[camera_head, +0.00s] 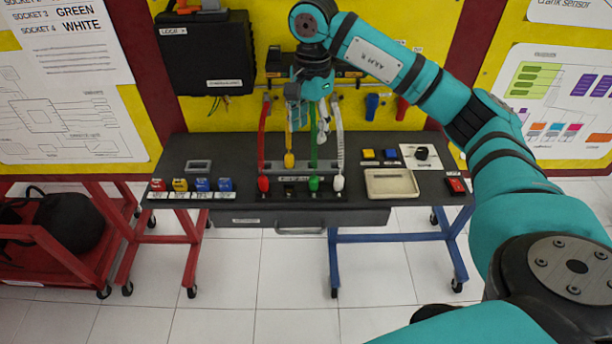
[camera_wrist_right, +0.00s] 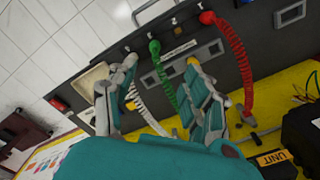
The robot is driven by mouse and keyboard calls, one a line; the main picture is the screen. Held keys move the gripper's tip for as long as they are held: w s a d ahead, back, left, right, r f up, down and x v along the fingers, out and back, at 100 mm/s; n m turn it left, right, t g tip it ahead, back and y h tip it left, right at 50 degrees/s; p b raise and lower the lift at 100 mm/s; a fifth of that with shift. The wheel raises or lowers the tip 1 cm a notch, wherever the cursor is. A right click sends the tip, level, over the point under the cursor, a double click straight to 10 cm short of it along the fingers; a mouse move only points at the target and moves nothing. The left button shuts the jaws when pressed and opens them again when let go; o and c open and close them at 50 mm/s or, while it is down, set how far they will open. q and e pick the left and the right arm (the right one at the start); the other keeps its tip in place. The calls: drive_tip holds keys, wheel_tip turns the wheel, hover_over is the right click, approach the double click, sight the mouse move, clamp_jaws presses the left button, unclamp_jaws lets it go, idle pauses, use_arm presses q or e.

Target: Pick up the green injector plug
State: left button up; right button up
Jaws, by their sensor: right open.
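The green injector plug (camera_head: 314,183) sits upright on the front of the dark bench at the end of a green coiled cord. It also shows in the right wrist view (camera_wrist_right: 154,46), beyond the fingers, with its cord running down between them. My right gripper (camera_head: 308,108) hangs above the back of the bench, over the cords. In the wrist view its two fingers (camera_wrist_right: 163,105) are spread apart, and nothing is clamped between them. The gripper is apart from the green plug. My left gripper is out of view.
A red plug (camera_head: 263,184), a yellow plug (camera_head: 289,160) and a white plug (camera_head: 338,183) with coiled cords stand close to the green one. A beige tray (camera_head: 391,194) lies to the right. Small coloured blocks (camera_head: 202,185) stand left. A black case (camera_head: 205,55) hangs behind.

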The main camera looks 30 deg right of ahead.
drive_tip(key=p, duration=0.3)
hover_over(314, 176)
drive_tip(key=f, duration=0.7)
drive_tip(key=shift+s+a, duration=0.2)
drive_tip(key=shift+s, duration=0.15)
wheel_tip(314, 176, down, 5)
drive_tip(key=shift+w+a+r+p, duration=0.1)
drive_tip(key=shift+w+p, duration=0.05)
drive_tip(key=shift+p, duration=0.25)
drive_tip(key=shift+f, duration=0.2)
drive_tip(key=f+p, duration=0.1)
drive_tip(key=f, duration=0.2)
drive_tip(key=f+p, duration=0.1)
drive_tip(key=shift+w+d+f+p, duration=0.15)
drive_tip(key=shift+d+p, duration=0.1)
drive_tip(key=shift+p, duration=0.1)
drive_tip(key=shift+f, duration=0.3)
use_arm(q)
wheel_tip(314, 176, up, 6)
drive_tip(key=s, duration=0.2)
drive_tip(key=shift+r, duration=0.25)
use_arm(e)
drive_tip(key=c, duration=1)
